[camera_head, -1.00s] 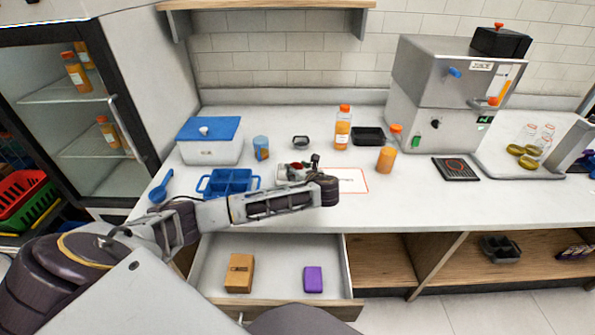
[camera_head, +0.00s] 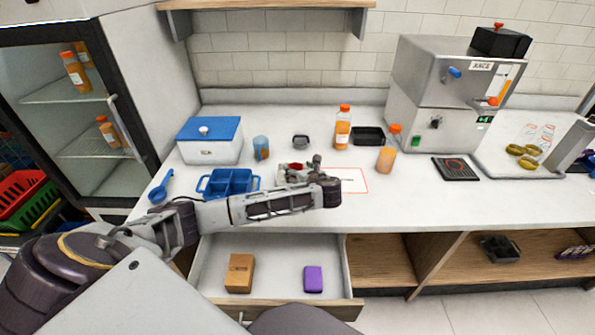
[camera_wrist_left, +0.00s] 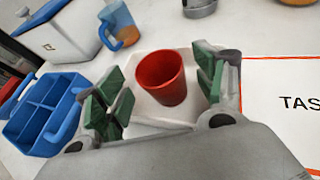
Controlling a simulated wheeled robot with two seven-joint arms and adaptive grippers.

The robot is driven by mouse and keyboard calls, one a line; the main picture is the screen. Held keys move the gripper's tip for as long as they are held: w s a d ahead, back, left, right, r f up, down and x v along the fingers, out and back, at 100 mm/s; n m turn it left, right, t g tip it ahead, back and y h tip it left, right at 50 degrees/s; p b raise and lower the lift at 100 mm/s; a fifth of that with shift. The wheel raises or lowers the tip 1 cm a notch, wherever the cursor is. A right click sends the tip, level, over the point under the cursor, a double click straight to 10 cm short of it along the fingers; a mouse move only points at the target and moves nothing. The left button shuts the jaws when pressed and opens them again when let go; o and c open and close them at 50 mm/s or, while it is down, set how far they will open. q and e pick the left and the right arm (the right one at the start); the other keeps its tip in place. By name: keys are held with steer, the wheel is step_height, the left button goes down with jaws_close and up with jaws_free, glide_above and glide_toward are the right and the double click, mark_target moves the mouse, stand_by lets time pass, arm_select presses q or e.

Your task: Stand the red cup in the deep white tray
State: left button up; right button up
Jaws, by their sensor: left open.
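The red cup (camera_wrist_left: 161,78) stands upright in the left wrist view. It is on or in a square white tray (camera_wrist_left: 140,113); how deep the tray is cannot be told from here. My left gripper (camera_wrist_left: 158,82) is open, with one green-padded finger on each side of the cup and gaps beside the cup. In the head view, only a little of the red cup (camera_head: 296,166) shows behind my left gripper (camera_head: 305,172) and arm, which hide most of the tray. My right gripper is not in view.
A blue divided caddy (camera_head: 228,182) and a blue cup (camera_head: 261,148) stand left of the gripper. A red-bordered sheet (camera_head: 352,180) lies to its right. Orange bottles (camera_head: 342,132) stand behind. An open drawer (camera_head: 275,262) juts out below the counter.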

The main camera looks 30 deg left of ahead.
arm_select(q)
steer(key=v, duration=0.6)
steer(key=shift+p+v, duration=0.4)
steer(key=shift+v, duration=1.95)
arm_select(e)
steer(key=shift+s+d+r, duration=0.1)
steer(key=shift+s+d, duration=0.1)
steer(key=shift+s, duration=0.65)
